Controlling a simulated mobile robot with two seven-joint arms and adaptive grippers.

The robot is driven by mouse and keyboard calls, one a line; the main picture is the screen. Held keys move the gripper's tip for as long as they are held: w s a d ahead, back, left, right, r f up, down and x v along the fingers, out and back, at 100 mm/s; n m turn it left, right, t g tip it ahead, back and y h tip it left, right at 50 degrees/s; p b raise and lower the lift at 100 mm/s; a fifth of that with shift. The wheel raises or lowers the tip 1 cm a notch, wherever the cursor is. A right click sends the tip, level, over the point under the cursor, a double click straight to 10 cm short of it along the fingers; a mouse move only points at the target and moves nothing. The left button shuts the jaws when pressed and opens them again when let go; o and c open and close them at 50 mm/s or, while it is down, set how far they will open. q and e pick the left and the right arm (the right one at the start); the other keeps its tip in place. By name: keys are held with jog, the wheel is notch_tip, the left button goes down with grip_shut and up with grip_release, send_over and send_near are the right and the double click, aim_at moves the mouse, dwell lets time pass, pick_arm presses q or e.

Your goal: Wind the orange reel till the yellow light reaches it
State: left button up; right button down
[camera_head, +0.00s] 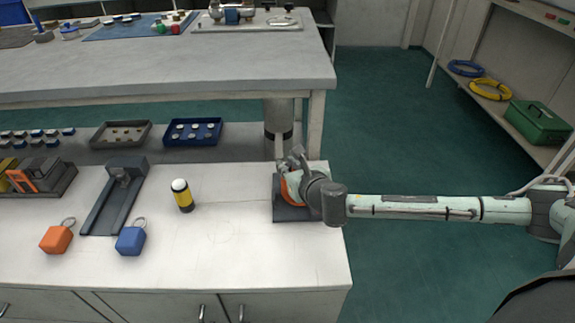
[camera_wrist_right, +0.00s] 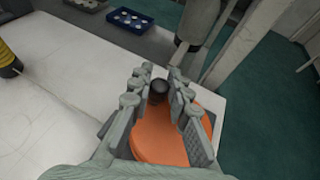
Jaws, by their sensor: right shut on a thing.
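The orange reel (camera_head: 291,188) sits on a dark base (camera_head: 296,214) at the right end of the white bench, mostly hidden by my right gripper. In the right wrist view the reel (camera_wrist_right: 160,138) shows as an orange disc with a dark knob (camera_wrist_right: 158,90) on it. My right gripper (camera_wrist_right: 158,88) is over the disc, its fingers on either side of the knob and shut on it. The yellow light (camera_head: 183,195), a yellow and black cylinder with a white top, stands upright on the bench, left of the reel and apart from it. My left gripper is not in view.
An orange block (camera_head: 56,240) and a blue block (camera_head: 130,240), each with a ring, lie at the left near a dark grey holder (camera_head: 104,205). Trays (camera_head: 192,132) stand behind. The bench between light and reel is clear.

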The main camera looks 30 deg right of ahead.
jog(key=shift+d+h, duration=0.1)
jog(key=shift+h, duration=0.2)
